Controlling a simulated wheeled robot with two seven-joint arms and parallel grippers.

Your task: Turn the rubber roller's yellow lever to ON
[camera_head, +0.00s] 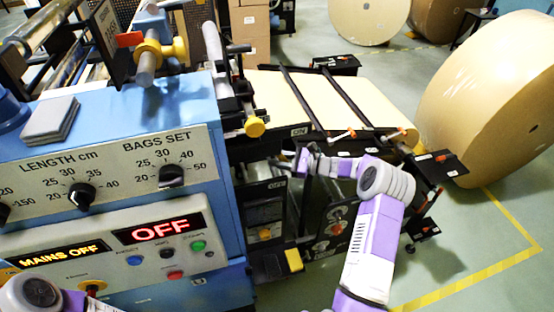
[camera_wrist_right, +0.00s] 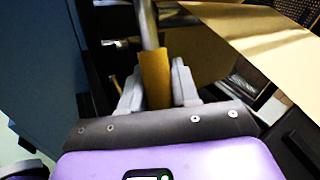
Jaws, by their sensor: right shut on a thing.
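My right gripper (camera_head: 302,160) is at the roller section beside the blue machine. In the right wrist view its two grey fingers (camera_wrist_right: 157,90) are shut on the yellow sleeve of a lever (camera_wrist_right: 155,72), one finger on each side. A grey metal rod runs up from the sleeve. In the head view the lever at the fingertips is too small and covered to make out. A small label (camera_head: 299,131) on the frame just above the gripper seems to read ON. My left arm shows at the bottom left corner; its fingers cannot be made out.
The blue machine's control panel (camera_head: 130,235) reads OFF and MAINS OFF. A yellow knob (camera_head: 254,127) sits left of the label. Kraft paper (camera_head: 350,105) runs behind the gripper under black bars. A large kraft roll (camera_head: 490,95) stands at the right; floor before it is clear.

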